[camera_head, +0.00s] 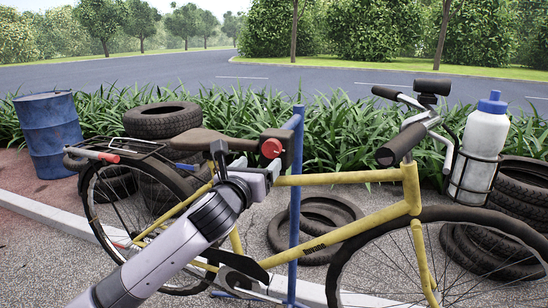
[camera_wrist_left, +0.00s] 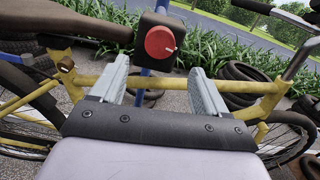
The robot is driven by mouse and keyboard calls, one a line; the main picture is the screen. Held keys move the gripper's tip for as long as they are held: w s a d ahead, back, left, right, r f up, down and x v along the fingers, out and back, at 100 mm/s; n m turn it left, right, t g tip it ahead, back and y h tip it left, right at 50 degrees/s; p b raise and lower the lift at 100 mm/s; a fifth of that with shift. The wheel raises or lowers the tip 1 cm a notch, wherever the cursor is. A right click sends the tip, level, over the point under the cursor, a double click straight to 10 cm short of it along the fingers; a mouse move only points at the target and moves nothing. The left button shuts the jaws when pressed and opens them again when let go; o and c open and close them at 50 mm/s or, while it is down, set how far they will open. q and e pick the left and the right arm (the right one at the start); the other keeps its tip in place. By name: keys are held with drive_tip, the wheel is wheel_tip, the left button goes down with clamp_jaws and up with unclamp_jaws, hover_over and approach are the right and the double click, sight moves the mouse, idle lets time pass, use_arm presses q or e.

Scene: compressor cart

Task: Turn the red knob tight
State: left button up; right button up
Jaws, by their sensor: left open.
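The red knob (camera_head: 271,148) is round and sits on a black clamp block (camera_head: 284,139) at the top of a blue stand post, beside the bicycle seat. In the left wrist view the red knob (camera_wrist_left: 159,42) faces me, with a pale mark toward its right side. My left gripper (camera_head: 262,168) is just below and in front of the knob in the head view. In the wrist view my left gripper (camera_wrist_left: 160,72) is open and empty, its two grey fingers apart, with the knob above and beyond the gap between their tips. My right gripper is not in view.
The yellow bicycle frame (camera_head: 345,178) runs behind the fingers. The dark seat (camera_head: 203,141) is close on the left. The blue post (camera_head: 296,205) stands below the clamp. A white bottle (camera_head: 484,140) hangs at the handlebar. Tyres (camera_head: 162,120) and a blue barrel (camera_head: 49,130) stand behind.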

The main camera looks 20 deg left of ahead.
sight(271, 152)
use_arm(q)
drive_tip(key=shift+w+d, duration=0.1)
drive_tip(key=shift+w, duration=3.4)
drive_tip(key=shift+c, duration=0.2)
drive_tip(key=c, duration=1)
